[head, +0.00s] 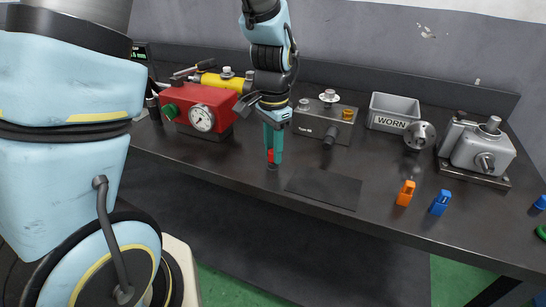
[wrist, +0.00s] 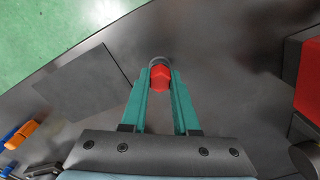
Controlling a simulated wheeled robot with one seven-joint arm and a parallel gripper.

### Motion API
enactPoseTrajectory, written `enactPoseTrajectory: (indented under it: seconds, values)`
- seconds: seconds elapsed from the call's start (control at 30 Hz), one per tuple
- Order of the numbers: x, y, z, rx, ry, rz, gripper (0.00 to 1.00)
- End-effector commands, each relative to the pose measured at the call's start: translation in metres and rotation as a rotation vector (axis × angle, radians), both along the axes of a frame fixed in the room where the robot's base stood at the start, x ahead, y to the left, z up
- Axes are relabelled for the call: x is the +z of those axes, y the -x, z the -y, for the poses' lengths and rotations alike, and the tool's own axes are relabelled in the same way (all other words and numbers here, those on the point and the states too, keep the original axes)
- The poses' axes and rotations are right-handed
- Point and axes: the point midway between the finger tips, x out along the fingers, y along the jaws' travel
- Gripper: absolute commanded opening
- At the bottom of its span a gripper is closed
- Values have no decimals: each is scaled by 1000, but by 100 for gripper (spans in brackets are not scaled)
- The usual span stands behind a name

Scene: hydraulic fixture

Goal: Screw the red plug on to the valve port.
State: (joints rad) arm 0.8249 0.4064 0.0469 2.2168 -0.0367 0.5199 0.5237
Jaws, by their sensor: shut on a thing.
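My gripper (head: 273,155) points down over the front part of the bench, left of the dark mat. Its teal fingers are shut on the red plug (head: 270,155). In the wrist view the plug (wrist: 160,77) shows a red hexagonal head between the fingertips (wrist: 160,82), with a dark grey rim behind it. The plug is at or just above the bench top; I cannot tell if it touches. A grey block with a "Type" label (head: 313,131) has a dark port facing front (head: 329,138). A grey valve body (head: 480,147) at the right has a round front fitting (head: 485,162). No label marks the valve port.
A red gauge unit (head: 186,120) stands left of my gripper. A grey bin marked WORN (head: 394,103) and a round metal flange (head: 419,136) are at the back. Orange (head: 405,194) and blue (head: 440,203) pieces stand near the front edge. The dark mat (head: 325,188) is empty.

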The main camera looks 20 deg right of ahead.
Motion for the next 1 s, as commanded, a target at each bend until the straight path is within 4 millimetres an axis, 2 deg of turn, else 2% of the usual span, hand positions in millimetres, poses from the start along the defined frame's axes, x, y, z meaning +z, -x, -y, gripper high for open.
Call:
enactPoseTrajectory:
  seconds: [1.0]
  values:
    - [49,0,0,0,0,0,0]
